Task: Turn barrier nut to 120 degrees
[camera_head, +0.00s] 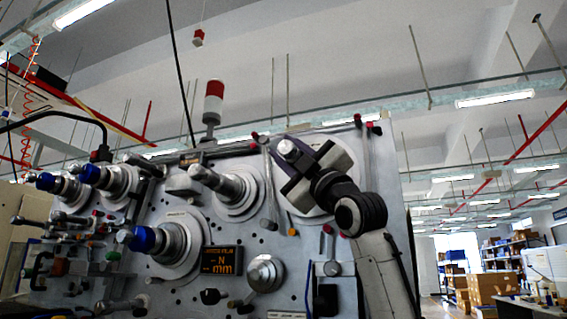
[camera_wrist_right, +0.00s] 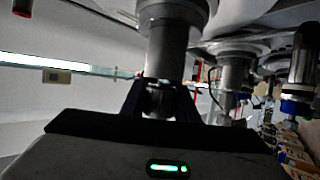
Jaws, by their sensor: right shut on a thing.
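The upright machine panel (camera_head: 215,292) carries several metal spindles. My right gripper (camera_head: 303,165) is at the upper right spindle, and its dark fingers are on both sides of the nut. The spindle's silver end (camera_head: 288,148) shows beside the fingers. In the right wrist view, the grey spindle (camera_wrist_right: 168,50) comes down from its round flange. The dark nut (camera_wrist_right: 158,100) at its lower end sits between the two fingers of my right gripper (camera_wrist_right: 158,107), which is shut on it. The nut's angle cannot be read. My left gripper is not in view.
A neighbouring spindle (camera_head: 222,185) stands left of the gripper. Spindles with blue collars (camera_head: 143,239) stick out farther left. A small display (camera_head: 221,260) and a round knob (camera_head: 265,273) sit below. A red and white signal lamp (camera_head: 213,102) stands on top. Shelves with boxes (camera_head: 489,288) are far right.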

